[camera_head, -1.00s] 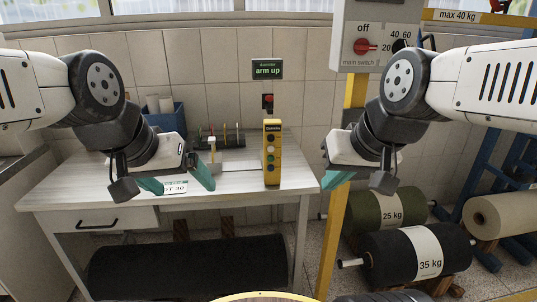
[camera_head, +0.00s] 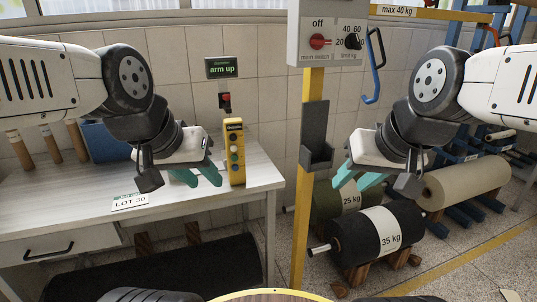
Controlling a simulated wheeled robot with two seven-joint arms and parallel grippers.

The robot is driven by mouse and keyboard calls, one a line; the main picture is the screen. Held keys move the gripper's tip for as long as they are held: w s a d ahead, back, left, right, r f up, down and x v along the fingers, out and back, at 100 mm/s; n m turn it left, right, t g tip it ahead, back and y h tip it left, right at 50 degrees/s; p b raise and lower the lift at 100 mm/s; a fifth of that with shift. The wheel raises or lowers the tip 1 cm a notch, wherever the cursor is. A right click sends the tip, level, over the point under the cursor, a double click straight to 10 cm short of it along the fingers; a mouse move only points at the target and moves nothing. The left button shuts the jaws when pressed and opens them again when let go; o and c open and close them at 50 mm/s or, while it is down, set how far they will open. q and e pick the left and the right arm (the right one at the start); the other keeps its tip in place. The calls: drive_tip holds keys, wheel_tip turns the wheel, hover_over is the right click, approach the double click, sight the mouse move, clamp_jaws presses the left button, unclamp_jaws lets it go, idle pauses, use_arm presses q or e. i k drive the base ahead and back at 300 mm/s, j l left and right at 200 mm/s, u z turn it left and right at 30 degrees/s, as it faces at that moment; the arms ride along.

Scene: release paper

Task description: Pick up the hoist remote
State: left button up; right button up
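My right gripper (camera_head: 356,184) is also open and empty, right of the yellow post (camera_head: 305,190) and away from the remote.
A LOT 30 label (camera_head: 130,202) lies on the table. A control box (camera_head: 328,35) and grey holder (camera_head: 316,140) are on the post. A 35 kg roll (camera_head: 350,240), a 25 kg roll (camera_head: 330,200) and a beige roll (camera_head: 465,185) lie at right.

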sight(230, 125)
drive_tip(key=j+z, duration=0.45)
drive_tip(key=k+j+z, duration=0.1)
drive_tip(key=j+z, duration=0.55)
drive_tip(key=j, duration=1.8)
drive_tip(key=k, duration=0.1)
